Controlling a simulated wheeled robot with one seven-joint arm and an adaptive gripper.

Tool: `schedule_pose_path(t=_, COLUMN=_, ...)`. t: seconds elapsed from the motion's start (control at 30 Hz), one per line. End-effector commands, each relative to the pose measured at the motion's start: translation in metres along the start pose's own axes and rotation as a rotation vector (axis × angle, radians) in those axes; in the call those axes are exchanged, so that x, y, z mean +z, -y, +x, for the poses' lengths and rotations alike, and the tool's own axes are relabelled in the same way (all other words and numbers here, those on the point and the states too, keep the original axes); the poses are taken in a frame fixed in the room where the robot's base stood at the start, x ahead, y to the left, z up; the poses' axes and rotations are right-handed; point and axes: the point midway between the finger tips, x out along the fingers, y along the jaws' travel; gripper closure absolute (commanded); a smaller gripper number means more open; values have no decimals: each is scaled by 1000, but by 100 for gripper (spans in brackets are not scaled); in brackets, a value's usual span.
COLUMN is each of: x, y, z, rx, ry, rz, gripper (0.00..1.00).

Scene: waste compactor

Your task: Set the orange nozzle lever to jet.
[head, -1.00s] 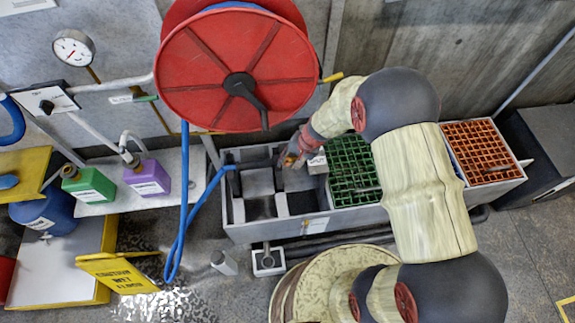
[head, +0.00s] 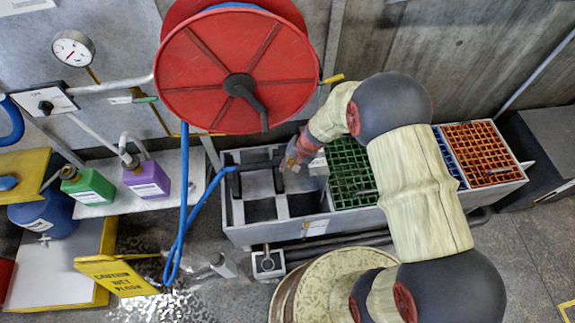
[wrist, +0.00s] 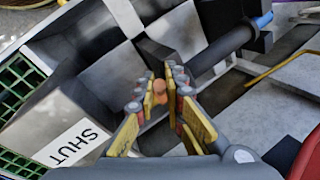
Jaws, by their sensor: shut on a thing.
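The dark nozzle (wrist: 222,50) lies across a grey and black compartmented trough and joins a blue hose (wrist: 263,20) at its far end. In the head view the nozzle (head: 256,166) shows as a dark bar at the trough's left part. The orange nozzle lever (wrist: 159,86) shows as a small rounded tip between my fingertips. My gripper (wrist: 166,88) is shut on it, with yellow finger pads on both sides. In the head view my gripper (head: 290,162) is small above the trough, and the lever's setting cannot be read.
A red hose reel (head: 205,75) hangs above left of my gripper. Green (head: 350,160) and orange (head: 480,150) gratings lie right of it. A SHUT label (wrist: 72,143) is near my fingers. Green (head: 90,186) and purple (head: 147,180) bottles and a yellow wet-floor sign (head: 118,275) stand left.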

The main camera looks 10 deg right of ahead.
Motion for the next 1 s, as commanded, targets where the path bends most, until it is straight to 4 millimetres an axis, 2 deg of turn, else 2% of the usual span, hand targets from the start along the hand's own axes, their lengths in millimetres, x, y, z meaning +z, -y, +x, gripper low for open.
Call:
schedule_pose_path(t=0.7, x=0, y=0, z=0, rx=1, ry=0, rz=2, gripper=100)
schedule_pose_path(t=1.0, x=-4, y=4, z=-6, rx=27, ry=52, rz=21, gripper=100)
